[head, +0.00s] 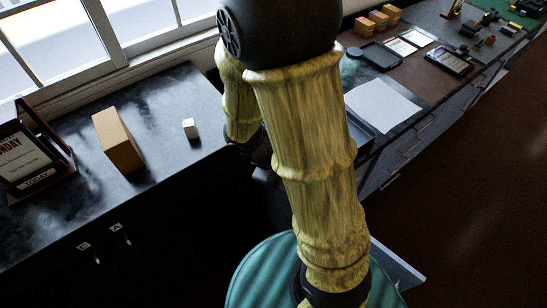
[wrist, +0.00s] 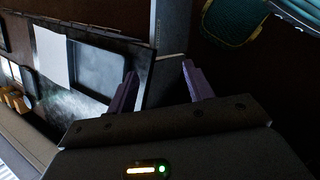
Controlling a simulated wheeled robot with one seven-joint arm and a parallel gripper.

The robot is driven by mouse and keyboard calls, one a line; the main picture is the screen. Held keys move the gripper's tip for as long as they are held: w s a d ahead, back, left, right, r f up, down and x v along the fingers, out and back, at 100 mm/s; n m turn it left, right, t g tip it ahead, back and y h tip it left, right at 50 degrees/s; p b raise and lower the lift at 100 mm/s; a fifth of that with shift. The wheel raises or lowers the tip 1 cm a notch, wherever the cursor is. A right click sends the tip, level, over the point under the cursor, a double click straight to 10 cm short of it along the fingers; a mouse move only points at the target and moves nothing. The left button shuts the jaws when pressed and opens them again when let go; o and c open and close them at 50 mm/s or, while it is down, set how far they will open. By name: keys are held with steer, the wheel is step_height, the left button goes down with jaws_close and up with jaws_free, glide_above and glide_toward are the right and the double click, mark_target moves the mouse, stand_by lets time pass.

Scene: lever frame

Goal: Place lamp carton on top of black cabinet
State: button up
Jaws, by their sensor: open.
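A tan box (head: 118,140) stands upright on the dark marbled top (head: 75,225) of a black cabinet at the left of the head view. A small white box (head: 190,128) stands to its right on the same top. I cannot tell for sure which of the two is the lamp carton. In the wrist view my gripper (wrist: 160,90) is open, with two purple fingers apart and nothing between them. In the head view my arm hides most of the gripper; a dark part of it shows near the cabinet's right end.
A sign stand (head: 38,155) is at the counter's left end, below the window. Beyond my arm, another counter holds a white sheet (head: 382,106), trays, a dark framed panel (head: 449,59) and several small tan boxes (head: 378,20). Brown floor (head: 470,200) is open at right.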

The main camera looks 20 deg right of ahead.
steer(key=w+a+r+m+t+y, duration=0.2)
steer(key=a+r+m+t+y, duration=0.1)
steer(key=m, duration=0.5)
step_height(320, 180, up, 2)
steer(key=shift+w+r+t+y, duration=0.3)
steer(key=shift+t+y, duration=0.2)
steer(key=shift+y, duration=0.7)
steer(key=shift+a, duration=0.1)
